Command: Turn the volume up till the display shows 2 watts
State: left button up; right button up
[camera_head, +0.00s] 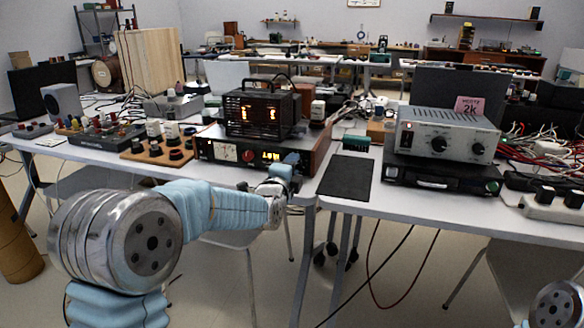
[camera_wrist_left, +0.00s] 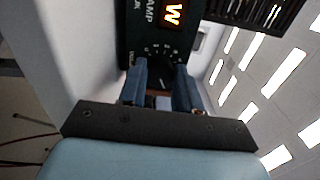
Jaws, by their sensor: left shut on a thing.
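The amplifier (camera_head: 318,152) sits at the front edge of the left table, with a wooden case and a dark front. Its small orange display (camera_head: 271,155) seems to read about 1.0W, too small to be sure. In the left wrist view only the W of the display (camera_wrist_left: 172,13) shows. The dark volume knob (camera_wrist_left: 162,76), with a numbered scale around it, lies between the fingertips. My left gripper (camera_head: 289,166) is at the amplifier's right front, its fingers (camera_wrist_left: 160,68) shut on the knob, which it hides in the head view. My right gripper is out of view.
A black box with glowing digits (camera_head: 262,115) stands on the amplifier. To the right are a black mat (camera_head: 346,178) and a silver unit (camera_head: 446,136) on a black one. A board of dark knobs (camera_head: 158,151) lies to the left. Cables hang below the tables.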

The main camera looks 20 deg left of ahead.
pick_arm(q)
jog(key=shift+f, duration=0.1)
jog(key=o, duration=1.1)
jog(key=shift+c, duration=0.2)
jog(key=s, duration=1.3)
jog(key=shift+s+a, duration=0.2)
jog(key=shift+s, duration=0.2)
